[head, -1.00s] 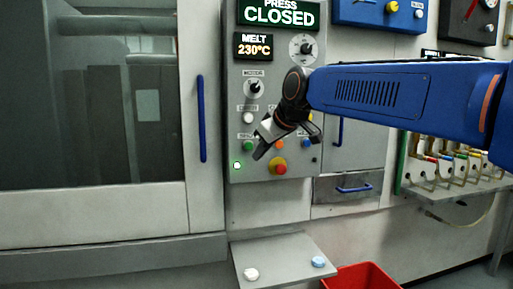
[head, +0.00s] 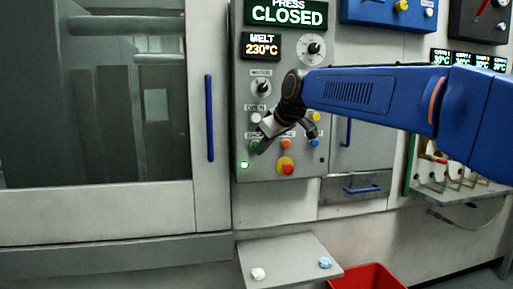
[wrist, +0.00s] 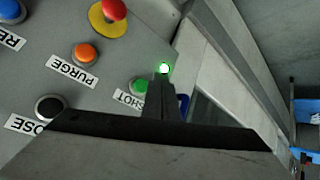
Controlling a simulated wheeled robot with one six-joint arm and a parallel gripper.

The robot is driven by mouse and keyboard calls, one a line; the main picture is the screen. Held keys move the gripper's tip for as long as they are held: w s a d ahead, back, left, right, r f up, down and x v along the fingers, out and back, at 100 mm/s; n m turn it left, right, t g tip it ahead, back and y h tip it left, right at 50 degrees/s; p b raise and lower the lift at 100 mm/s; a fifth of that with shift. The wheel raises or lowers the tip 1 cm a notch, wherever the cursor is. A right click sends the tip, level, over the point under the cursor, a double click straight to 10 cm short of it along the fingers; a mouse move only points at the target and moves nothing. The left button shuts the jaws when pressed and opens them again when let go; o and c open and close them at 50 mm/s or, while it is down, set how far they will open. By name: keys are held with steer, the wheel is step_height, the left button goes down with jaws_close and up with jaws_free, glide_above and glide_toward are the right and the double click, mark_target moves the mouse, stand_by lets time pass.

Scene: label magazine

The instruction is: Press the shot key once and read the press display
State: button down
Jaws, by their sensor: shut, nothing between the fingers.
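The press display (head: 288,12) at the top of the control panel reads PRESS CLOSED. The green shot key (wrist: 139,86) shows in the wrist view with its SHOT label, which appears upside down. In the head view the green key (head: 254,145) is partly covered by my gripper (head: 262,150). My gripper is shut and empty. In the wrist view its fingertips (wrist: 162,82) overlap the right side of the key. I cannot tell whether they touch it. A lit green lamp (wrist: 164,68) shows just beyond the tips.
The melt display (head: 262,46) reads 230°C. An orange purge key (wrist: 85,53) and a red-on-yellow stop button (head: 287,167) are close to my gripper. A grey shelf (head: 290,258) and a red bin (head: 368,277) are below. A door with a blue handle (head: 210,118) is left.

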steer(key=shift+w+a, duration=0.2)
steer(key=shift+w, duration=0.45)
steer(key=shift+w+a, duration=0.2)
steer(key=shift+w, duration=0.4)
steer(key=shift+w, duration=0.1)
stand_by(1.1)
steer(key=shift+w+a, duration=0.1)
steer(key=shift+w, duration=0.2)
steer(key=shift+w+a, duration=0.1)
steer(key=shift+w, duration=0.3)
stand_by(0.8)
steer(key=shift+s, duration=0.1)
steer(key=shift+s+d, duration=0.2)
steer(key=shift+s, duration=0.55)
steer(key=s, duration=0.2)
steer(key=s+d, duration=0.1)
steer(key=s, duration=0.1)
steer(key=shift+s+d, duration=0.2)
steer(key=shift+s, duration=0.2)
stand_by(0.3)
